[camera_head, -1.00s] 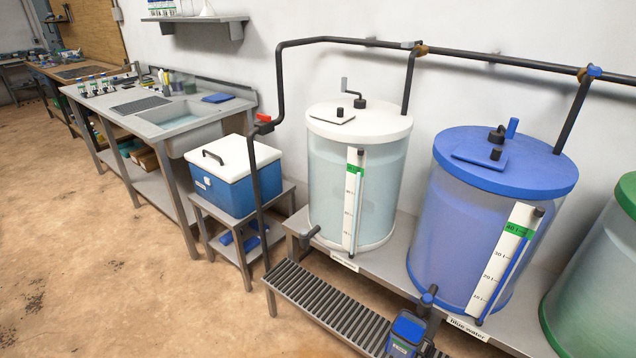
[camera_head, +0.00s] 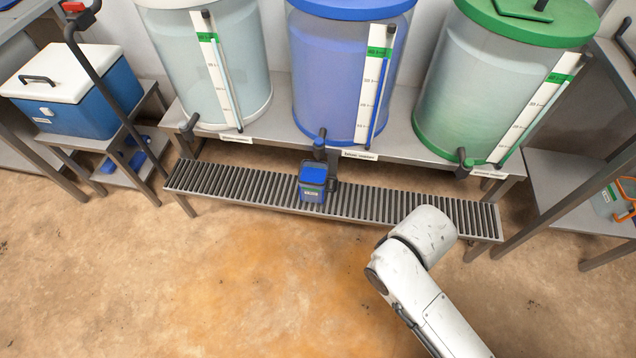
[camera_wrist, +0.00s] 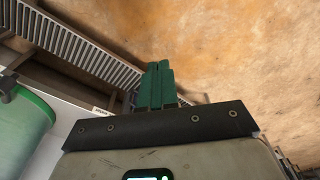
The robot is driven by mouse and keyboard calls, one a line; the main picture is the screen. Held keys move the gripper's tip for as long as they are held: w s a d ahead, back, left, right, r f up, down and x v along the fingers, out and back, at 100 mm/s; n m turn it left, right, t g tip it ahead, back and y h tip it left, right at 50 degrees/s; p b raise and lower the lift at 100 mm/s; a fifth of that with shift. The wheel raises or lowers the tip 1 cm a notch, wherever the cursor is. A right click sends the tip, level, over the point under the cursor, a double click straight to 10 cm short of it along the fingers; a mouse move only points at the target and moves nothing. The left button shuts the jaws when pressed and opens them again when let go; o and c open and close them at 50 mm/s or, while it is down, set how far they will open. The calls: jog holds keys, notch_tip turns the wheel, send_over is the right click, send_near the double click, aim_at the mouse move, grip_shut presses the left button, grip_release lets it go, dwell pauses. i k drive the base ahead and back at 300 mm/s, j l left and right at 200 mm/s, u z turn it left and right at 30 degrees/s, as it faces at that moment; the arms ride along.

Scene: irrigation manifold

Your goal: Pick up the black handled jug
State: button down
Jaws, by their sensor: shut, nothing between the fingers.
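The slatted rack (camera_head: 240,188) runs in front of the white, blue (camera_head: 345,80) and green (camera_head: 470,90) tanks. A container with an orange handle (camera_head: 622,214) sits on a shelf at right. A blue cooler (camera_head: 90,105) stands at left. The floor in front is clear.

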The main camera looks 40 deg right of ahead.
aim_at(313, 176)
jog(key=i+l+u, duration=0.2)
jog(key=i+l, duration=0.15)
jog(key=l, duration=0.25)
jog(key=i+l+u, duration=0.1)
jog(key=l, duration=0.25)
jog(key=i+l+u, duration=0.1)
jog(key=i+l, duration=0.15)
jog(key=i+l+u, duration=0.1)
jog(key=l, duration=0.3)
jog(key=i, duration=0.05)
